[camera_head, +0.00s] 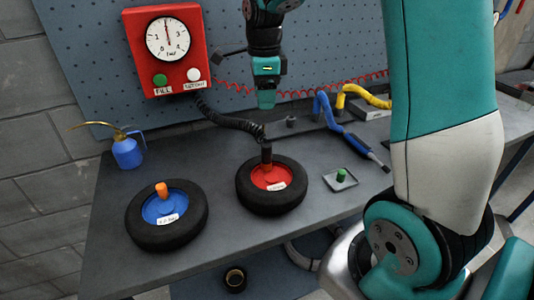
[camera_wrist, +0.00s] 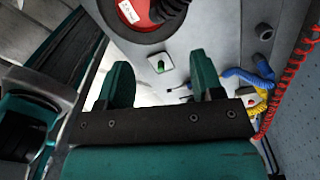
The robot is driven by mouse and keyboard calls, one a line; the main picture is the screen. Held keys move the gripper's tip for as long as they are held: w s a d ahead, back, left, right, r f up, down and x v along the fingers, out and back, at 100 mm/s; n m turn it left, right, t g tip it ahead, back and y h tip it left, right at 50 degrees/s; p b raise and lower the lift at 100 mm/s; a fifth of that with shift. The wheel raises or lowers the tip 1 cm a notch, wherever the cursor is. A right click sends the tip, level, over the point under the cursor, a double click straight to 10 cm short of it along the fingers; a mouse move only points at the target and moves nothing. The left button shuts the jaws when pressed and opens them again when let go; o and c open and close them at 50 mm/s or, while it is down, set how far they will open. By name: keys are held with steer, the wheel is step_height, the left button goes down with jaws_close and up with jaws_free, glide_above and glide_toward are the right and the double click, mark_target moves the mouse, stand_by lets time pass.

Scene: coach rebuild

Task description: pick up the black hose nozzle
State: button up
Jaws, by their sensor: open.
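The black hose nozzle (camera_head: 266,154) stands upright at the red hub of the right-hand wheel (camera_head: 245,188). A coiled black hose (camera_head: 225,118) runs from it up to the red gauge box (camera_head: 189,75). My gripper (camera_head: 266,102) points down above and slightly behind the nozzle in the picture, apart from it. In the wrist view my gripper (camera_wrist: 165,82) shows two teal fingers spread apart with nothing between them. The red hub (camera_wrist: 128,10) and the black hose (camera_wrist: 170,8) show at that view's top edge; the nozzle is not clearly distinguishable there.
A wheel with a blue hub and orange cap (camera_head: 161,189) lies to the left, near a blue oil can (camera_head: 127,153). A small tray (camera_head: 350,184) with a green cap is right of the red-hubbed wheel. Blue (camera_head: 330,115) and yellow (camera_head: 365,95) hoses lie behind, before the pegboard.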

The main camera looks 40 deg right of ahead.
step_height(320, 180, down, 11)
steer(key=shift+f+p, duration=0.1)
steer(key=shift+p, duration=0.75)
steer(key=shift+s+f+p, duration=0.15)
steer(key=shift+f+p, duration=0.3)
steer(key=shift+f, duration=0.95)
steer(key=shift+s+f+p, duration=0.15)
steer(key=shift+f+p, duration=0.3)
steer(key=shift+f, duration=0.9)
steer(key=shift+c, duration=0.2)
jaws_close()
steer(key=shift+r, duration=0.15)
step_height(320, 180, up, 19)
steer(key=b, duration=0.3)
step_height(320, 180, up, 6)
steer(key=p, duration=0.5)
glide_above(266, 143)
steer(key=shift+s+f, duration=0.15)
steer(key=shift+f, duration=0.1)
